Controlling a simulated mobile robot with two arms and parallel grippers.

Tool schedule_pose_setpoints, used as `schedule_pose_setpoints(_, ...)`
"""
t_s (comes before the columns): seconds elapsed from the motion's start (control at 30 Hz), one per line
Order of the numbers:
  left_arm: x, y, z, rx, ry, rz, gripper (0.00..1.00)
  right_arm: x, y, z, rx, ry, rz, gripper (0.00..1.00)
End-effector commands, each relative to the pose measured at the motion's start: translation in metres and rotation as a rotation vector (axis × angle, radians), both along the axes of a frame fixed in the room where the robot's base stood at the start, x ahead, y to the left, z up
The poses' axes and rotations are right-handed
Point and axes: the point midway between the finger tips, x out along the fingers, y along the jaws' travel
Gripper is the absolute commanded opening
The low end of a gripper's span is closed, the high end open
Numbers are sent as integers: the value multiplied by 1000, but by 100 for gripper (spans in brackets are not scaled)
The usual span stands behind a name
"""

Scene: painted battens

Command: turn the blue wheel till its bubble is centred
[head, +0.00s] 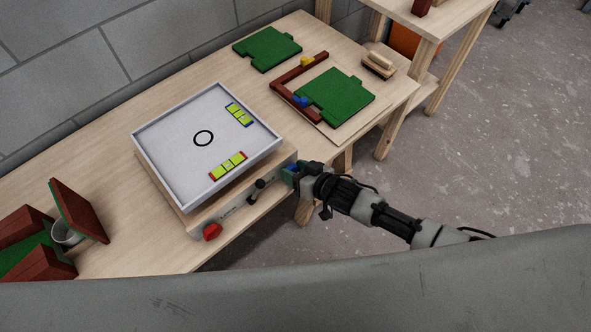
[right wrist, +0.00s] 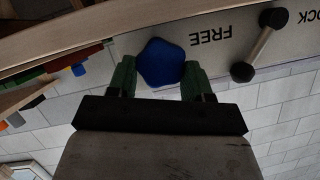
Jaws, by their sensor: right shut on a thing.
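The blue wheel (right wrist: 161,63) sits on the front of a tilting white tray (head: 178,128) on the bench. My right gripper (head: 290,172) is shut on it, one green finger on each side in the right wrist view (right wrist: 160,70). In the head view the gripper mostly hides the wheel. The blue-ended level (head: 239,115) lies at the tray's far right, and the red-ended level (head: 228,165) lies nearer its front edge. Both vials are yellow-green; I cannot tell where their bubbles sit. My left gripper is not in view.
A red wheel (head: 212,232) is at the front left corner. A black-knobbed lever (head: 257,187) stands between the wheels, near FREE and LOCK lettering. Green boards and dark red battens (head: 285,92) lie at the back right. A grey cup (head: 66,233) stands at the left.

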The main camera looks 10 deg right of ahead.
Motion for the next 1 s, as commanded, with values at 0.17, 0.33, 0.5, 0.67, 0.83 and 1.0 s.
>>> schedule_pose_setpoints(0.17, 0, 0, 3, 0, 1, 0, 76, 0, 0, 1, -27, -19, -1, 27)
schedule_pose_setpoints(0.33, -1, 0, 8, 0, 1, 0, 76, -2, 2, 2, -94, -67, -2, 27)
schedule_pose_setpoints(0.5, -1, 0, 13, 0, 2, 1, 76, -3, 3, 1, -194, -139, -3, 27)
schedule_pose_setpoints(0.67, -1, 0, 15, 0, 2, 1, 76, -4, 4, 0, -294, -210, -3, 27)
schedule_pose_setpoints(0.83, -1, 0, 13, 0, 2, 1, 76, -4, 6, 0, -383, -276, -2, 27)
schedule_pose_setpoints(1.0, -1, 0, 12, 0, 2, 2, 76, -5, 6, 0, -450, -325, -1, 27)
